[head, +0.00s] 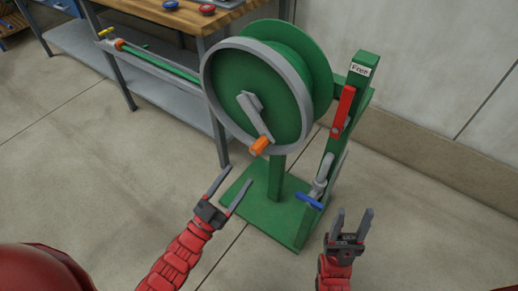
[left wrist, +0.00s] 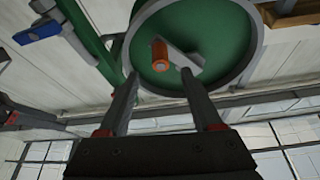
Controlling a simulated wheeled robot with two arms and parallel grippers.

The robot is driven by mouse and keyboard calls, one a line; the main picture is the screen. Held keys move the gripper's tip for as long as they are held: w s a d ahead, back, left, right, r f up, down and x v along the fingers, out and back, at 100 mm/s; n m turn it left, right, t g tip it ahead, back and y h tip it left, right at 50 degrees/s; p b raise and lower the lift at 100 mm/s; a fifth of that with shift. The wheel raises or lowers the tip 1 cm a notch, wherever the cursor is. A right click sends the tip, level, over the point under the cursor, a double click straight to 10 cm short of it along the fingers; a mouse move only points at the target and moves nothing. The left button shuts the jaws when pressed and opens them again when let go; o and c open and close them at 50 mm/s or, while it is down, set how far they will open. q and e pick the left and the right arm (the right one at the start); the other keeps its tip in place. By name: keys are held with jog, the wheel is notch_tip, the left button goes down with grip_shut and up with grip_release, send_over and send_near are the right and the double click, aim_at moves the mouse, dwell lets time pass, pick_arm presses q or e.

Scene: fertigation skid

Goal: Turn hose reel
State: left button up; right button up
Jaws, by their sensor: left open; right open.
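The hose reel (head: 290,90) is a green drum with a grey rim on a green stand. Its grey crank arm (head: 252,112) points down, with an orange handle (head: 259,146) at its lower end. My left gripper (head: 231,182) is open and empty, below and left of the handle, apart from it. In the left wrist view, the orange handle (left wrist: 159,55) shows beyond the open fingers (left wrist: 165,98), in front of the green drum. My right gripper (head: 353,223) is open and empty, to the right of the stand's base.
The stand's post (head: 327,160) carries a red lever (head: 343,112), a label reading "Free" (head: 360,70) and a blue-handled valve (head: 309,201). A workbench (head: 175,15) with a lower shelf stands behind left. A wall is behind right. The floor in front is clear.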

aim_at(259, 147)
pick_arm(q)
jog(key=b+x, duration=0.1)
jog(key=x, duration=1)
jog(key=shift+s, duration=0.1)
jog(key=shift+c, duration=0.2)
grip_shut()
dwell(0.8)
